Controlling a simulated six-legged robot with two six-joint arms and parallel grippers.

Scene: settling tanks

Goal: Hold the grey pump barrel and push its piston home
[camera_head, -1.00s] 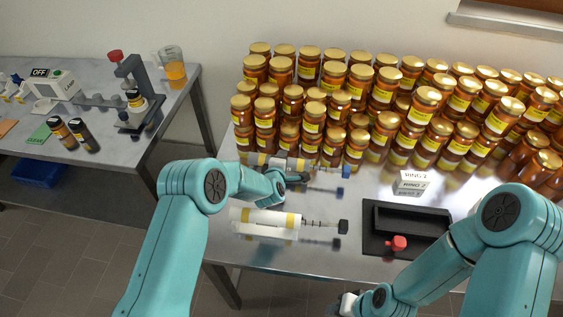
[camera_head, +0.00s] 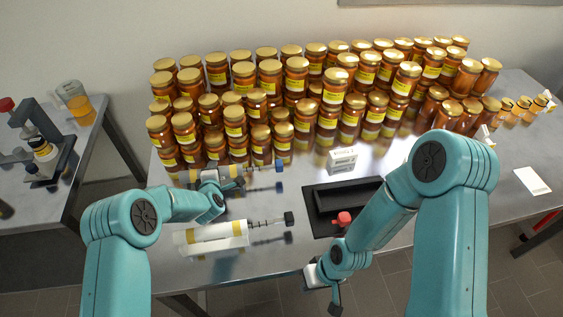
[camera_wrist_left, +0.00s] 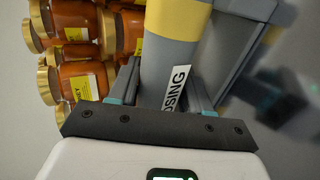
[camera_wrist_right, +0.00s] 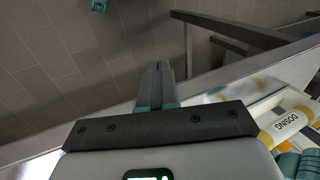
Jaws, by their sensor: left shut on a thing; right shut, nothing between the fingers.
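The grey pump barrel (camera_head: 208,175), with a yellow band, lies at the foot of the jar stacks in the head view. Its piston rod ends in a blue knob (camera_head: 279,166) pointing right, with a length of rod showing outside. My left gripper (camera_head: 228,182) is shut on the barrel; the left wrist view shows the barrel (camera_wrist_left: 168,60) and its label between the fingers. My right gripper (camera_head: 335,303) is shut and empty beyond the table's front edge. In the right wrist view its fingers (camera_wrist_right: 158,78) are together above the floor.
A white pump (camera_head: 212,233) with a black knob (camera_head: 289,218) lies in front of the grey one. A black tray (camera_head: 312,208) with a red knob (camera_head: 342,218) and a small white box (camera_head: 342,160) are to the right. Many honey jars (camera_head: 270,80) fill the back.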

